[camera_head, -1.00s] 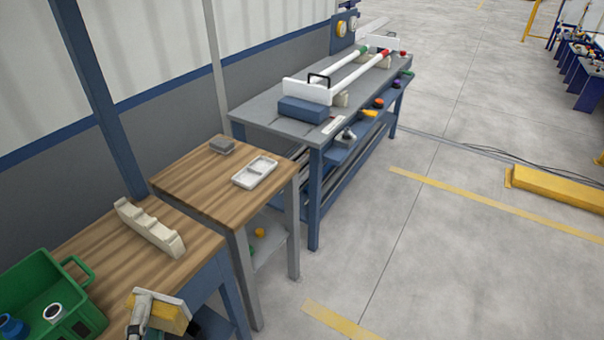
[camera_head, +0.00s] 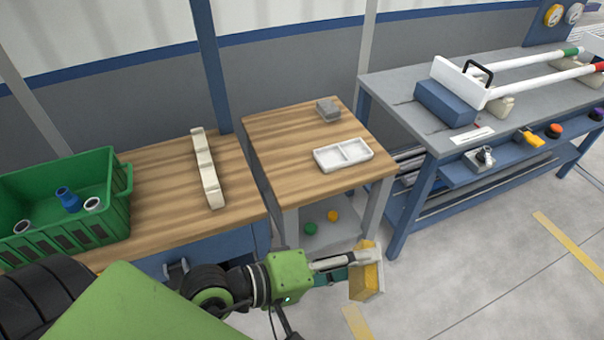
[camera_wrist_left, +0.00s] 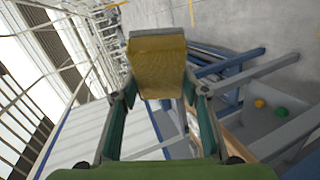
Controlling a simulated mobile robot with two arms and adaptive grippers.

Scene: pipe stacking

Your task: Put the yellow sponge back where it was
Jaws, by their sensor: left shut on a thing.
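The yellow sponge (camera_head: 368,272) is a block with a yellow side and a paler side. My left gripper (camera_head: 350,272) is shut on it and holds it in the air in front of the small wooden table, over the floor. In the left wrist view the sponge (camera_wrist_left: 158,65) sits between the two fingers (camera_wrist_left: 160,98). A white two-compartment tray (camera_head: 343,155) lies on the small wooden table (camera_head: 285,150); its compartments look empty. A grey block (camera_head: 328,109) lies behind it on the same table. My right gripper is not in view.
A green crate (camera_head: 115,190) with several pipe fittings and a cream notched rack (camera_head: 207,170) are on the left bench. The workbench at right holds a blue block (camera_head: 446,102) and white pipes. Orange and green round things lie on the small table's lower shelf.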

